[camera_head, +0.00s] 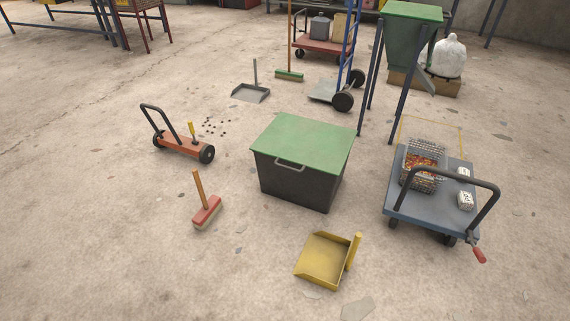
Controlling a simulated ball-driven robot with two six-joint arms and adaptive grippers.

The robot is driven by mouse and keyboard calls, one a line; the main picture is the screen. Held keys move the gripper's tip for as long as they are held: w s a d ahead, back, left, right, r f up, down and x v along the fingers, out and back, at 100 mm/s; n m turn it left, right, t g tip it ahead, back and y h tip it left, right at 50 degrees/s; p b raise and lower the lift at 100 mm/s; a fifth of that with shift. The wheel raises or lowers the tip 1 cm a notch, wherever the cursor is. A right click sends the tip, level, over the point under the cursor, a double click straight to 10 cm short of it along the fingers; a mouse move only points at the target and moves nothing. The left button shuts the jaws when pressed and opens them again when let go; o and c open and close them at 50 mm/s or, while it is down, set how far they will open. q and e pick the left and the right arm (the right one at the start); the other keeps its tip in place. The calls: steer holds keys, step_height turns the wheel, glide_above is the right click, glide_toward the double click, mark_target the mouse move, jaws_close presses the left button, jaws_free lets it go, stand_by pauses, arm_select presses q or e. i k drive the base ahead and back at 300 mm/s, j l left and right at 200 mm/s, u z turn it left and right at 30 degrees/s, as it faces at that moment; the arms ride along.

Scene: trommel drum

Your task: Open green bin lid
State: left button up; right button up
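The green bin lid (308,138) lies flat and shut on top of a dark grey bin (315,188) in the middle of the view. A pale handle (289,164) sits at the front edge, just under the lid's rim. The inside of the bin is hidden by the lid. Neither of my grippers shows in the head view, and nothing touches the lid or the handle.
A yellow dustpan (322,260) and a red brush (207,213) lie before the bin. A red push sweeper (183,146) stands left. A blue cart (403,204) with a wire basket (424,170) stands right. A green hopper (408,35) stands behind.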

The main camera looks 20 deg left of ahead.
mark_target(323, 147)
steer(key=i+j+u, duration=0.25)
steer(key=i+j, duration=0.5)
steer(key=i+j+u, duration=0.3)
steer(key=i+j, duration=0.35)
steer(key=i, duration=0.15)
